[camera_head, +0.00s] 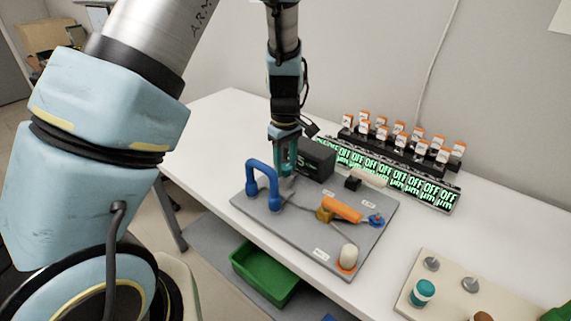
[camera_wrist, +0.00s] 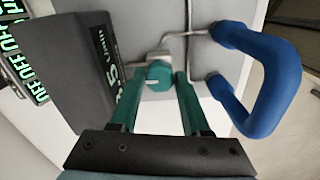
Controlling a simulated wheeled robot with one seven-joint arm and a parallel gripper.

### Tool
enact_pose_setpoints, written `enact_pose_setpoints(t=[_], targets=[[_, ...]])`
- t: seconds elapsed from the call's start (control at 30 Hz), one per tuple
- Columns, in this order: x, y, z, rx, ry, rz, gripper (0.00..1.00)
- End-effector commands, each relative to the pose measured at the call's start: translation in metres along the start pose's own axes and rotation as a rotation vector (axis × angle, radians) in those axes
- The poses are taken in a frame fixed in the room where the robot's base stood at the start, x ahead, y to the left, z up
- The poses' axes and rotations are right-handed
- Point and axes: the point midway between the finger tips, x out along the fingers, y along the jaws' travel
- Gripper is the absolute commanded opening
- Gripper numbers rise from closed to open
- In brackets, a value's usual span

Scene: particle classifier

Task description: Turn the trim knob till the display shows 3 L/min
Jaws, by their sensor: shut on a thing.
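The trim knob (camera_wrist: 159,76) is a round teal-green knob on a metal fitting, seen between my fingertips in the wrist view. My gripper (camera_wrist: 157,80) is shut on it, one finger on each side; in the head view my gripper (camera_head: 287,172) points down at the back of the grey panel, where its fingers hide the knob. The display is a black box (camera_head: 319,153) just right of my gripper. In the wrist view the display (camera_wrist: 75,65) is turned sideways; it shows L/min and a digit that looks like 5, partly hidden by a finger.
A blue handle (camera_head: 262,168) stands close to the left of my gripper. The grey panel (camera_head: 300,235) also carries an orange-handled valve (camera_head: 341,209) and a cream knob (camera_head: 348,257). A row of green-lit displays (camera_head: 395,180) stands behind. A green bin (camera_head: 262,272) is below the table.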

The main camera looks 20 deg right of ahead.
Motion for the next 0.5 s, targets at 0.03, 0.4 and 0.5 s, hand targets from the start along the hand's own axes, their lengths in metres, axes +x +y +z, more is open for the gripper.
enact_pose_setpoints(t=[0.03,0.4,0.5], targets=[[0.0002,-0.0006,-0.0002,0.013,-0.001,-0.001,0.00],[0.0009,-0.0002,-0.0004,0.262,-0.002,0.000,0.00],[0.0008,-0.0001,-0.0006,0.357,-0.001,0.001,0.00]])
